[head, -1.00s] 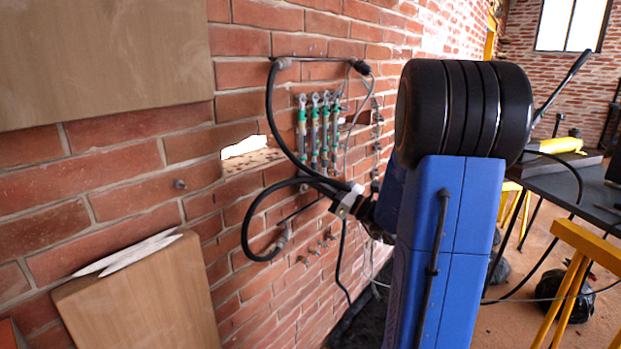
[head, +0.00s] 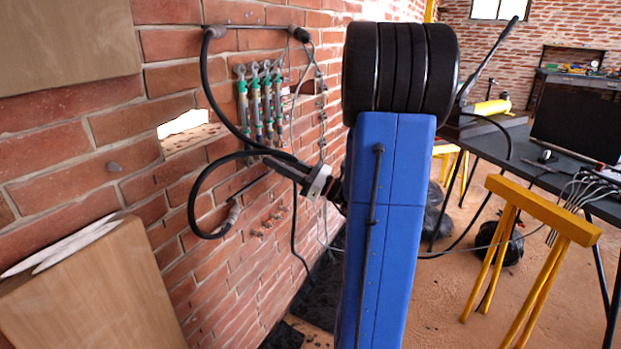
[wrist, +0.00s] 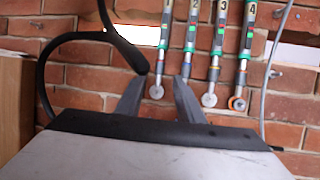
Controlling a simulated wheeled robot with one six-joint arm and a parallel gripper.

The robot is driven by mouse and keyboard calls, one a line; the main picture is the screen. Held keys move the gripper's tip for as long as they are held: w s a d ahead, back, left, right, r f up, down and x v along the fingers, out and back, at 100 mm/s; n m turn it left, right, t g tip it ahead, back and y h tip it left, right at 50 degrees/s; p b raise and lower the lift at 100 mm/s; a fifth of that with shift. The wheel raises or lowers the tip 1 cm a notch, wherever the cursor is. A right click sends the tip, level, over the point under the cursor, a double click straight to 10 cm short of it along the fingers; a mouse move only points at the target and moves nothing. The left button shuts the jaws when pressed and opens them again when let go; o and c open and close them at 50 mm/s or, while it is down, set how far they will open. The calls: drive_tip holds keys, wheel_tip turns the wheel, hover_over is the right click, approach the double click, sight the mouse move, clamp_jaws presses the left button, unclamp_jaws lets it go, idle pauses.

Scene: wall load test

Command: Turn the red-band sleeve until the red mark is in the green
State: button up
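Several slim vertical rods with sleeves (head: 257,105) hang side by side on the brick wall, with green sections at the top. In the wrist view they carry coloured bands, and the numbers 2, 3 and 4 show at the top. The leftmost rod (wrist: 162,55) ends in a grey ring (wrist: 156,91). My gripper (wrist: 160,78) is open below the rods, with that ring seen between its fingers and no visible grip. The second rod's lower end is hidden by the right finger.
A black cable (head: 200,85) loops beside the rods and passes near my gripper in the wrist view. Small fittings (head: 272,222) stick out of the wall below. A wooden board (head: 105,290) stands at left. A yellow trestle (head: 540,220) and dark table are at right.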

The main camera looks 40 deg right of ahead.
drive_tip(key=v, duration=1)
drive_tip(key=shift+s+d, duration=0.2)
drive_tip(key=shift+s, duration=0.05)
drive_tip(key=shift+f, duration=0.1)
drive_tip(key=s+a+f+n+g+y, duration=0.15)
drive_tip(key=a+n+g, duration=0.4)
drive_tip(key=a, duration=0.55)
drive_tip(key=s+a+f+n+g+y, duration=0.1)
drive_tip(key=a+f+n+g, duration=0.1)
drive_tip(key=a+n+g, duration=0.65)
drive_tip(key=s+a+f+n+g+h, duration=0.2)
drive_tip(key=s+a+f+g+h, duration=0.25)
drive_tip(key=s+a, duration=0.45)
drive_tip(key=s+d+n+t+h, duration=0.4)
drive_tip(key=n+h, duration=0.5)
drive_tip(key=n, duration=0.4)
drive_tip(key=shift+s+f+n+h, duration=0.3)
drive_tip(key=shift+s+f+n, duration=0.05)
drive_tip(key=shift+f+n, duration=0.1)
